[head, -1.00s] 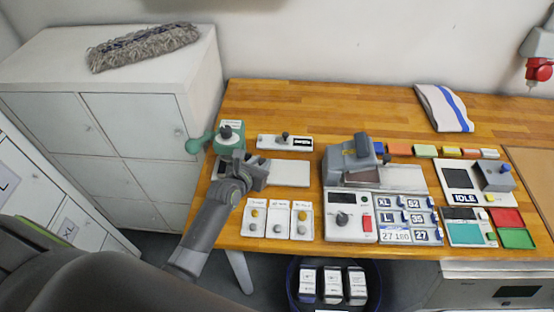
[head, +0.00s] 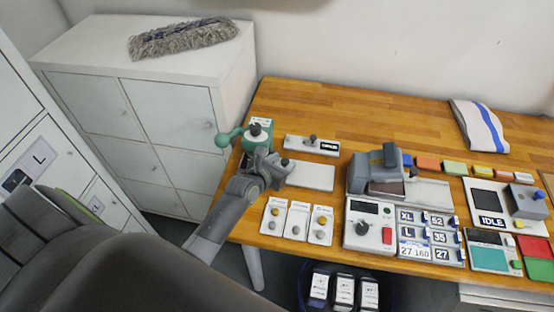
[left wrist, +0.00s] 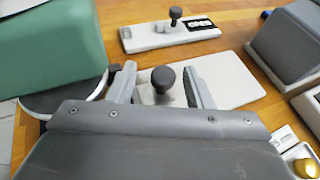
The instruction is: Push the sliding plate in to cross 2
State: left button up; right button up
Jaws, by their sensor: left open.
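A flat white plate (head: 312,177) lies on the bench right of the green press (head: 258,132), and I take it for the sliding plate. In the left wrist view the plate (left wrist: 225,80) carries a black knob (left wrist: 163,78) near its left end. My left gripper (head: 284,166) is over that end. In the left wrist view its open fingers (left wrist: 160,85) stand on either side of the knob, with gaps showing. I cannot make out cross 2 or any other cross mark. My right gripper is not in view.
A small white unit with a black knob (head: 312,145) sits behind the plate. A grey clamp device (head: 375,168) stands to the right. White cards with buttons (head: 298,222) lie in front. The bench behind (head: 350,115) is clear.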

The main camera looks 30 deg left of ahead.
pick_arm(q)
jog(key=b+v, duration=0.1)
jog(key=v, duration=1.6)
jog(key=shift+s, duration=0.25)
jog(key=shift+a, duration=0.1)
